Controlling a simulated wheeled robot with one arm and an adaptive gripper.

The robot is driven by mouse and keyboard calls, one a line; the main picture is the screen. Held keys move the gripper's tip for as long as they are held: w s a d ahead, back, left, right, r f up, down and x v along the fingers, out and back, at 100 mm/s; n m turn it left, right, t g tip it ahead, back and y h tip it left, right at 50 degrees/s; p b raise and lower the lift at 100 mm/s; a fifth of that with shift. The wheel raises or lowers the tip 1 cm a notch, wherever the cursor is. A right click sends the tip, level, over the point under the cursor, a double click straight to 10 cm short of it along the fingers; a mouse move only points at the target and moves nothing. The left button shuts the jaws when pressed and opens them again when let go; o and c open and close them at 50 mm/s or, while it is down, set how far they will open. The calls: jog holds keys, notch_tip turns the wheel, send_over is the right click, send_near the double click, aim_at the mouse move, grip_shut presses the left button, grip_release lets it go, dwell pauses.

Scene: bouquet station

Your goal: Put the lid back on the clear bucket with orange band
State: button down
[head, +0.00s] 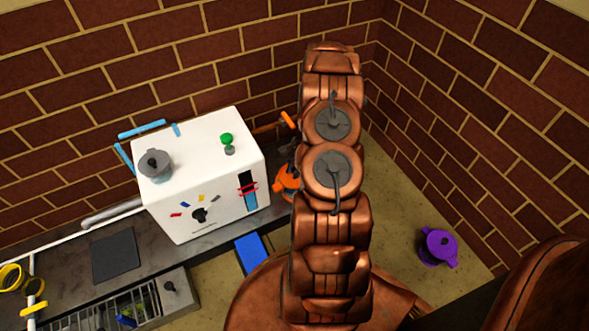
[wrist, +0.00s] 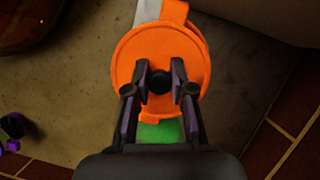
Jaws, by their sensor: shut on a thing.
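My gripper (wrist: 160,82) is shut on the black knob of a round orange lid (wrist: 130,62) in the wrist view. A second orange edge (wrist: 203,42) shows past the lid's upper right, with an orange tab above; it may be the bucket's band. Whether the lid touches anything below cannot be told. The bucket's clear wall is not plainly visible. In the head view an orange item (head: 287,186) shows beside the white box, partly behind my arm; I cannot tell whether it is the lid or the bucket. My gripper is hidden there.
A white box (head: 205,150) with a dial and a grey knobbed lid (head: 155,164) stands on the dark counter. A purple container (head: 438,246) stands to the right. A blue block (head: 252,255) lies in front of the box. Brick walls close the corner.

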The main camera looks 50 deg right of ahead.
jog(key=c, duration=0.9)
grip_release()
jog(key=shift+o, duration=0.2)
jog(key=o, duration=0.4)
jog(key=shift+r+p, duration=2)
jog(key=shift+r, duration=1.5)
grip_shut()
